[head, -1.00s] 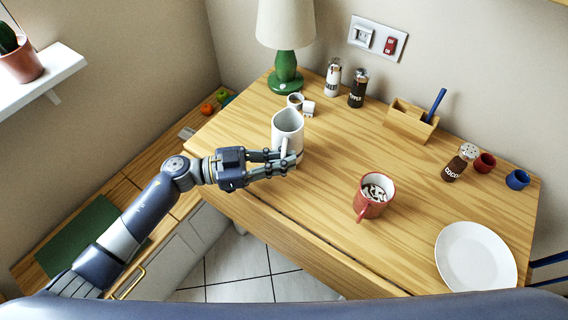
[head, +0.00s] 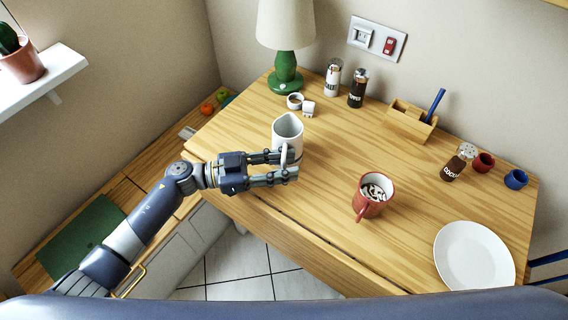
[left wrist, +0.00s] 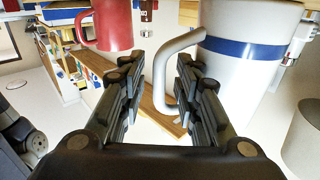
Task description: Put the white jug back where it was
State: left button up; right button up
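The white jug (head: 288,130) appears to stand upright on the wooden table, near its left front edge. In the left wrist view the jug (left wrist: 245,65) shows a blue band, and its handle points towards my gripper. My left gripper (head: 296,166) is at the handle side of the jug. In the left wrist view its fingers (left wrist: 158,90) are spread, with the handle between them and a gap beside it. The jug's base is partly hidden by the fingers. My right gripper is not in view.
A small white cup (head: 295,101) and a small white block (head: 308,108) are just behind the jug, near the green lamp (head: 286,75). The table between jug and mug is clear.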

pick_arm(q)
jog(key=shift+f+b, duration=0.15)
jog(key=shift+b, duration=0.25)
jog(key=shift+a, duration=0.35)
jog(key=a, duration=0.3)
jog(key=s+a, duration=0.1)
jog(key=a, duration=0.2)
jog(key=a+p, duration=0.1)
jog(key=a, duration=0.3)
jog(key=shift+s+f, duration=0.1)
jog(key=shift+s, duration=0.25)
